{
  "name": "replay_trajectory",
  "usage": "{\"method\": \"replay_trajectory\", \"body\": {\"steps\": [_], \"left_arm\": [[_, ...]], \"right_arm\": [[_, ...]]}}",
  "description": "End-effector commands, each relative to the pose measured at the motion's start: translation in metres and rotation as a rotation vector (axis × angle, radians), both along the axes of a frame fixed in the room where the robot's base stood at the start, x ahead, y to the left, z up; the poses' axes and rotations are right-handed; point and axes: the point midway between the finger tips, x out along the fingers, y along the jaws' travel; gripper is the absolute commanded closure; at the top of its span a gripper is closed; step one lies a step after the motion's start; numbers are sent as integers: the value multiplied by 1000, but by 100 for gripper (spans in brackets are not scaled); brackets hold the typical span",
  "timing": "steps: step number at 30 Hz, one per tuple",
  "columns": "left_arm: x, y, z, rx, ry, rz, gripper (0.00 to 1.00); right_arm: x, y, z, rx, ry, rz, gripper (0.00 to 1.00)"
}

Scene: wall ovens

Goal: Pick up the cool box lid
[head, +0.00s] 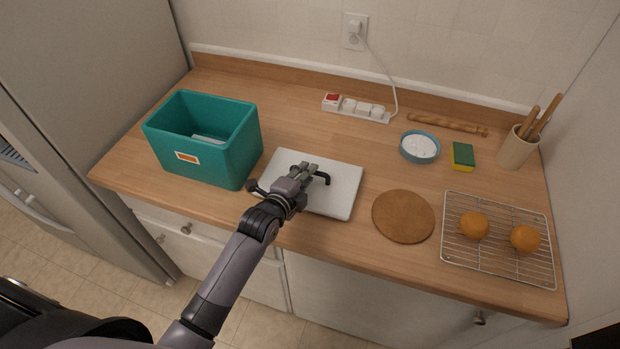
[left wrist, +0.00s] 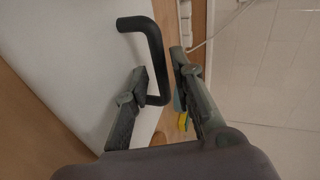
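The cool box lid (head: 338,195) is a flat white slab lying on the wooden counter, right of the open teal cool box (head: 190,160). Its black bent handle (head: 323,177) stands up from it and also shows in the left wrist view (left wrist: 156,62). My left gripper (head: 303,169) is over the lid at the handle and hides part of both. In the left wrist view its two fingers (left wrist: 158,60) are apart, with the handle bar between them and small gaps showing. My right gripper is not in view.
Right of the lid lie a round wooden board (head: 403,216) and a wire rack (head: 500,262) with two oranges. Behind are a power strip (head: 357,108), a blue bowl (head: 420,147), a sponge (head: 462,156), a rolling pin (head: 447,123) and a utensil holder (head: 517,148). A fridge stands left.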

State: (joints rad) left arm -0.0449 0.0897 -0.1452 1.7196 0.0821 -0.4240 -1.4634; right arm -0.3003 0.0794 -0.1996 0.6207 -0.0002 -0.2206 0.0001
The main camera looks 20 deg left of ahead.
Motion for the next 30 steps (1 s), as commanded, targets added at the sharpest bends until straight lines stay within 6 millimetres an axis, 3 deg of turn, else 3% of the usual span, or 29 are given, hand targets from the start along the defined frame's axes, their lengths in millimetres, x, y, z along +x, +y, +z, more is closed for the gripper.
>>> {"method": "replay_trajectory", "body": {"steps": [9,19,30], "left_arm": [[4,0,-2,0,1,0,77],[3,0,-2,0,2,0,99],[3,0,-3,-1,4,0,100]], "right_arm": [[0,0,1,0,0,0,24],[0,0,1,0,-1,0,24],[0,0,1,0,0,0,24]]}}
